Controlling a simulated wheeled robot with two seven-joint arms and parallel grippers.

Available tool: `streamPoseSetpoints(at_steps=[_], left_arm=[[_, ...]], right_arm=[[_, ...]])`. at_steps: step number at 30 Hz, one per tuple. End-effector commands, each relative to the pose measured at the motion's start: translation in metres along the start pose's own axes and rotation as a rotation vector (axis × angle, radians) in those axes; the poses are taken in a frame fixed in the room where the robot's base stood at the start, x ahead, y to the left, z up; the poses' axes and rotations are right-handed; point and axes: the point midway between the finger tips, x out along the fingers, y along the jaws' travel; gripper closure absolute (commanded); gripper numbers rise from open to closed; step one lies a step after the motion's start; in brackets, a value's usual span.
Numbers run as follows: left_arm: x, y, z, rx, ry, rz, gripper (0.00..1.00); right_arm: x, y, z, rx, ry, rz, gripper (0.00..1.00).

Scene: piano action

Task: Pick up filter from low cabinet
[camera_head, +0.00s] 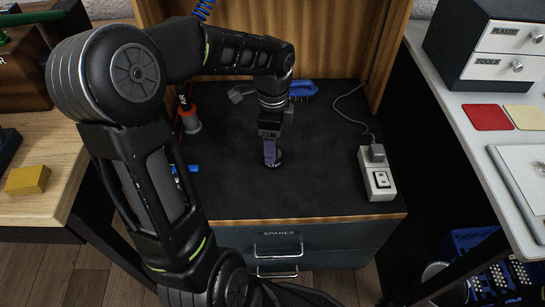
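The low cabinet (318,200) has a dark top with a wooden edge and stands in the middle of the view. My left gripper (271,157) points straight down at the middle of its top. A small dark, rounded thing shows at the fingertips, possibly the filter; the gripper covers most of it. I cannot tell whether the fingers are closed on it or whether it touches the cabinet top. My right gripper is not in view.
A power strip with a plug (378,178) lies right on the cabinet top. A blue brush (303,89) lies behind. A drawer handle (278,246) sticks out in front. Tables flank the cabinet.

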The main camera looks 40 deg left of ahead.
Motion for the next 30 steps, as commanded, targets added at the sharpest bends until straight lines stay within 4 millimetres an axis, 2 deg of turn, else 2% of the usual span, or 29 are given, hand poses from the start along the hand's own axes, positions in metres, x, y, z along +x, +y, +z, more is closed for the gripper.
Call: streamPoseSetpoints(at_steps=[5,15,30], left_arm=[[0.004,0.000,0.000,0.000,0.000,0.000,0.26],[0.049,0.000,0.002,0.000,-0.001,0.002,0.26],[0.051,0.000,0.002,0.000,0.000,0.000,0.26]], right_arm=[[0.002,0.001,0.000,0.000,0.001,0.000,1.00],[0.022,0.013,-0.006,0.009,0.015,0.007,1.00],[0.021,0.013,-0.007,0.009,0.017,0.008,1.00]])
